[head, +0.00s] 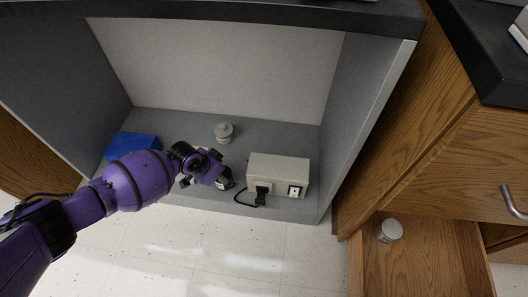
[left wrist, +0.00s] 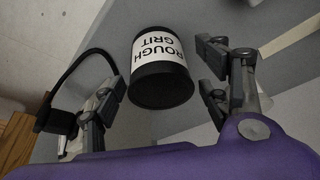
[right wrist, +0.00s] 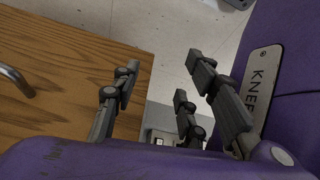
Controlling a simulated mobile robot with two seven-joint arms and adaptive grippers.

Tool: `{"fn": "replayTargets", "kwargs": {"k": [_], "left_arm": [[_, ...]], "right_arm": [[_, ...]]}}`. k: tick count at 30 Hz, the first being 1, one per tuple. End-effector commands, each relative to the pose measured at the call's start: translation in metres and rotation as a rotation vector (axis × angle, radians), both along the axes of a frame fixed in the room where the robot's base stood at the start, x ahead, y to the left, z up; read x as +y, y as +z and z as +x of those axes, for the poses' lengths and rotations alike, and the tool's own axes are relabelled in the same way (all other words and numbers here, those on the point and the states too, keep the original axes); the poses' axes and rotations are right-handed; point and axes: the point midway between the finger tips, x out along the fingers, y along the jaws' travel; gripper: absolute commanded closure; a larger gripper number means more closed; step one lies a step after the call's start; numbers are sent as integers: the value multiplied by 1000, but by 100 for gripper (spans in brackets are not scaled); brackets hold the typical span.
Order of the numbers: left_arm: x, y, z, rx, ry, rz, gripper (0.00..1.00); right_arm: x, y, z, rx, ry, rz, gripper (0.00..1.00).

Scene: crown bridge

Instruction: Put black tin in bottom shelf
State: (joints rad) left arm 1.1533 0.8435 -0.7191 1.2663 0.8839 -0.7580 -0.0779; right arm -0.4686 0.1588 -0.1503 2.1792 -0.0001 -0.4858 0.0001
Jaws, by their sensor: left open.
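The black tin (left wrist: 160,68) has a white label reading "ROUGH GRIT". It lies between and just beyond the two spread fingers of my left gripper (left wrist: 165,85), with gaps at both sides. In the head view the tin (head: 225,181) is partly hidden by my left gripper (head: 207,180), which is open at the front of the grey cabinet. The cabinet's grey shelf floor (head: 270,136) lies under and behind the tin. My right gripper (right wrist: 160,80) is open and empty in the right wrist view, and is outside the head view.
A beige box (head: 278,170) with a black cable stands right of the tin. A grey round weight-like object (head: 224,132) stands behind it, and a blue box (head: 131,144) at the left. A wooden drawer (head: 425,265) stands open at right, holding a pale can (head: 390,230).

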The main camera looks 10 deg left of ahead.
Motion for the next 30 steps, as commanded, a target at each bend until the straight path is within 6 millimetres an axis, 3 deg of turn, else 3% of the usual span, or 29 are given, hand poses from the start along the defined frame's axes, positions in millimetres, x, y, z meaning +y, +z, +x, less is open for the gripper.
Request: {"fn": "replayTargets", "kwargs": {"k": [5,15,21,30], "left_arm": [[2,8,-2,1,0,1,31],[17,74,-22,-2,0,1,31],[24,104,-33,-1,-1,1,31],[28,114,-39,2,1,0,31]], "right_arm": [[0,4,0,-1,-1,0,60],[0,40,-3,-22,-17,2,60],[2,54,-9,-27,-43,6,60],[3,54,-11,-24,-58,8,60]]}}
